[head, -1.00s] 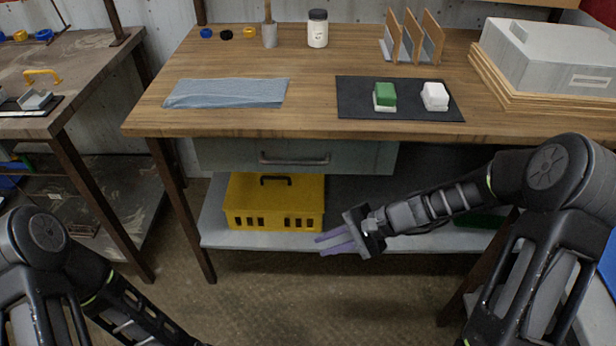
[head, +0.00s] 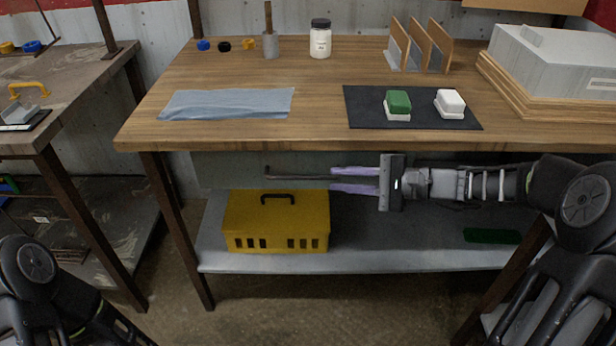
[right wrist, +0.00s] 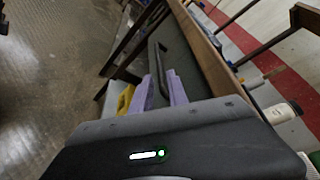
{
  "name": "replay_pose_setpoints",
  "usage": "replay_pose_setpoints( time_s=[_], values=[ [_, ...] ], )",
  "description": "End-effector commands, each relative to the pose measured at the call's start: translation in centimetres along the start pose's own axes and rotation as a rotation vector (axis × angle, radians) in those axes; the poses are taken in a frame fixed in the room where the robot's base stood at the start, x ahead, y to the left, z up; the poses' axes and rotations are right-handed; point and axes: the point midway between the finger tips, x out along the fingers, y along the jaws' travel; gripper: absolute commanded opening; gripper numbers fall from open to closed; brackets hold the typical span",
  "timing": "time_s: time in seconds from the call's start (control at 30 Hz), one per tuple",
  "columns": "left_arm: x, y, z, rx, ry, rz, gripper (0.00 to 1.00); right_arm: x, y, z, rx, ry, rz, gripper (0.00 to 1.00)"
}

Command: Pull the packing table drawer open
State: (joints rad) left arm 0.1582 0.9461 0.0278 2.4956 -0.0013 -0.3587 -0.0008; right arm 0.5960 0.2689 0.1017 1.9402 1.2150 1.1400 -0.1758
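The drawer's dark bar handle (head: 297,178) shows under the wooden packing table (head: 250,142) in the head view. In the right wrist view the handle (right wrist: 154,62) stands out from the grey drawer front (right wrist: 185,60). My right gripper (head: 333,179) reaches in from the right under the tabletop edge. Its two purple fingers (right wrist: 160,88) are apart, one on each side of the handle's right end. Whether either finger touches the bar cannot be told. The drawer looks shut. My left gripper is out of view; only its arm shows at the lower left.
A yellow toolbox (head: 277,222) stands on the lower shelf (head: 380,258) below the drawer. A blue cloth (head: 225,104) and a black mat (head: 365,108) with a green and a white block lie on the tabletop. The floor in front is free.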

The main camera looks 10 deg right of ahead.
Motion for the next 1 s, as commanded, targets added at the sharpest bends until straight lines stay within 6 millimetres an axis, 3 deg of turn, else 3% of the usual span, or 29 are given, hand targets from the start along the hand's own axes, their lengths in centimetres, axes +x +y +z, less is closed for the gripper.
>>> replay_pose_setpoints(
  time_s=[0.17,0.6,1.0],
  values=[
    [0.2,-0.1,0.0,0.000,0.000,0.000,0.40,1.1,0.1,0.0,0.000,-0.003,0.002,0.20],
    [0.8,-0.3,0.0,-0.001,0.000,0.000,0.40,7.2,0.1,0.0,0.000,-0.002,0.002,0.20],
    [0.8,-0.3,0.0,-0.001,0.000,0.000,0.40,7.8,0.1,0.0,0.000,0.000,0.001,0.17]
  ],
)
